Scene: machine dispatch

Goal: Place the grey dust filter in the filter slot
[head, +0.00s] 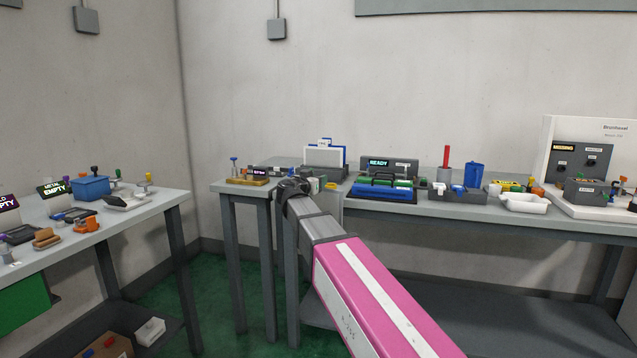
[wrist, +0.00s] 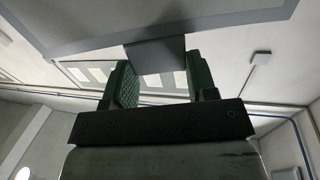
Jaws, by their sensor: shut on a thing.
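The two green fingers stand on either side of the tab. I cannot identify the filter slot in either view.
The long bench (head: 480,215) holds a READY device (head: 405,166), a blue cup (head: 474,175), a white tray (head: 524,204) and a panel with knobs (head: 580,160). A narrow table (head: 232,188) stands left of it. Another table (head: 150,205) at far left holds a blue bin (head: 91,188).

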